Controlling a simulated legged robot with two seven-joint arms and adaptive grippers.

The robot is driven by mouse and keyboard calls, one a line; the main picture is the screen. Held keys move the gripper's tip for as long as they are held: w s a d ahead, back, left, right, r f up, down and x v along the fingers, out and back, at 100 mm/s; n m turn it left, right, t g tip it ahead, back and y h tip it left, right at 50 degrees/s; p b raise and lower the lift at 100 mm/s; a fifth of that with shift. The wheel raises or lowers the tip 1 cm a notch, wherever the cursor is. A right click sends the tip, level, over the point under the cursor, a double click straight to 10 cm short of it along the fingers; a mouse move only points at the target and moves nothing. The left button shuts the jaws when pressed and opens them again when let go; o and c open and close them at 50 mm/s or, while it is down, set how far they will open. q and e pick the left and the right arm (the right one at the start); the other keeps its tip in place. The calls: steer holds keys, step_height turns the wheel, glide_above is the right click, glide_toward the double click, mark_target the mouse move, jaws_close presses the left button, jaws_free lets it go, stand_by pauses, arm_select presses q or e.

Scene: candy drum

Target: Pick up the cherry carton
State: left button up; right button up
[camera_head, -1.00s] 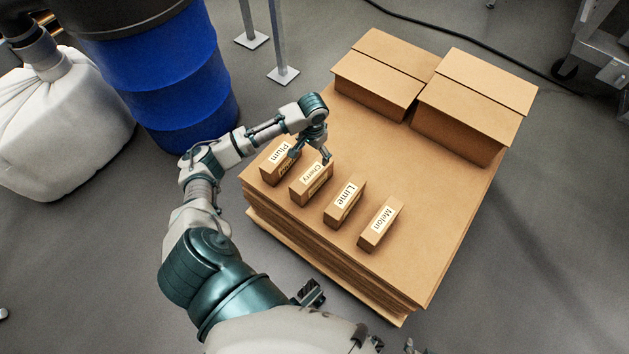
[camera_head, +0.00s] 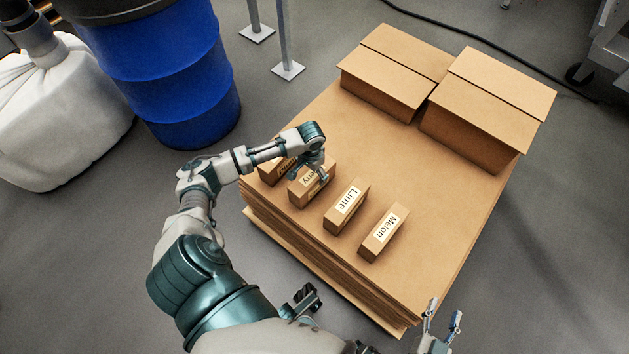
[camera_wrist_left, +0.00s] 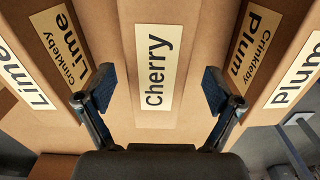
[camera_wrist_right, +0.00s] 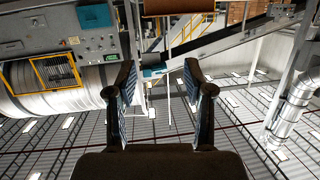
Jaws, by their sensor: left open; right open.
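The cherry carton (camera_head: 302,194) is a small brown box with a cream label, second from the left in a row on the cardboard stack. In the left wrist view the carton's "Cherry" label (camera_wrist_left: 158,68) faces me, centred between my fingers. My left gripper (camera_head: 312,174) is open above the carton, with one finger on each side of it in the wrist view (camera_wrist_left: 152,90); I cannot tell whether they touch it. The hand hides part of the label in the head view. My right gripper (camera_head: 441,318) is open and empty, low at the right, clear of the stack.
The plum carton (camera_head: 272,172) stands close on the left, partly behind my arm. The lime carton (camera_head: 346,207) and melon carton (camera_head: 383,232) stand to the right. Two larger boxes (camera_head: 395,70) (camera_head: 485,110) sit at the back of the stack (camera_head: 440,215). A blue drum (camera_head: 170,75) stands at left.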

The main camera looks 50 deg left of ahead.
arm_select(q)
steer(key=f+b, duration=0.1)
steer(key=f, duration=0.3)
steer(key=shift+a, duration=0.2)
steer(key=shift+d, duration=0.2)
steer(key=shift+d+r, duration=0.3)
steer(key=shift+d, duration=0.15)
steer(key=shift+a+f, duration=0.1)
steer(key=shift+a, duration=0.1)
steer(key=c, duration=0.8)
steer(key=shift+a+f, duration=0.15)
steer(key=shift+a, duration=0.15)
steer(key=c, duration=0.8)
arm_select(e)
steer(key=r+t, duration=0.2)
steer(key=w+a+r+t, duration=0.1)
steer(key=r, duration=0.1)
steer(key=shift+y, duration=0.4)
